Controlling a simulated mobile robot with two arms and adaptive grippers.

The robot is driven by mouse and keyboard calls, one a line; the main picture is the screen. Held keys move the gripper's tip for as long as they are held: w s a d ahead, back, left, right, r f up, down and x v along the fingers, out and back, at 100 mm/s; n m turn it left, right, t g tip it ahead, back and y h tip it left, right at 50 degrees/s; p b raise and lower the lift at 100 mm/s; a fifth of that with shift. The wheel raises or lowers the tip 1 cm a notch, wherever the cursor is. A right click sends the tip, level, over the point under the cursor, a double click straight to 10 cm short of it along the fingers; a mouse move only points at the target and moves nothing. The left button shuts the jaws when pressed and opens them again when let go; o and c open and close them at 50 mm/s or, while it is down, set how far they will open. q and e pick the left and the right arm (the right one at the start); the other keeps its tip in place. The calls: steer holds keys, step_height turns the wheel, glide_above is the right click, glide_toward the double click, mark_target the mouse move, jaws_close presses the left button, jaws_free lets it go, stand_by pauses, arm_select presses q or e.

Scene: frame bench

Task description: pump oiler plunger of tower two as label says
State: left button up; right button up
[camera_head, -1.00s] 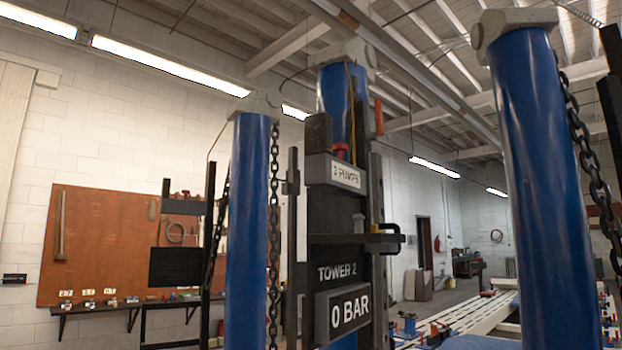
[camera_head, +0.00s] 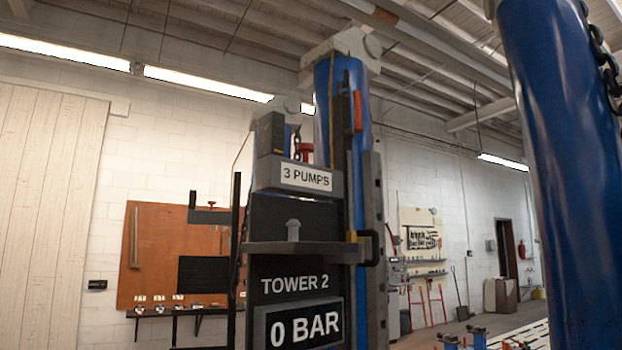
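The tower two panel stands in the middle of the head view, dark, with "TOWER 2" lettering (camera_head: 294,284). Near its top is a dark box with a white label (camera_head: 306,179) reading "3 PUMPS". A red plunger knob (camera_head: 303,150) stands up behind the label's top edge; its lower part is hidden. Below, a grey knob (camera_head: 293,229) sits on a dark ledge (camera_head: 310,253). A display (camera_head: 305,327) at the bottom reads "0 BAR". Neither of my grippers shows.
A blue column (camera_head: 570,180) with a chain stands close on the right. Another blue column (camera_head: 322,110) rises behind the panel. A brown tool board (camera_head: 160,255) hangs on the left wall. White pale boards (camera_head: 40,200) cover the far left wall.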

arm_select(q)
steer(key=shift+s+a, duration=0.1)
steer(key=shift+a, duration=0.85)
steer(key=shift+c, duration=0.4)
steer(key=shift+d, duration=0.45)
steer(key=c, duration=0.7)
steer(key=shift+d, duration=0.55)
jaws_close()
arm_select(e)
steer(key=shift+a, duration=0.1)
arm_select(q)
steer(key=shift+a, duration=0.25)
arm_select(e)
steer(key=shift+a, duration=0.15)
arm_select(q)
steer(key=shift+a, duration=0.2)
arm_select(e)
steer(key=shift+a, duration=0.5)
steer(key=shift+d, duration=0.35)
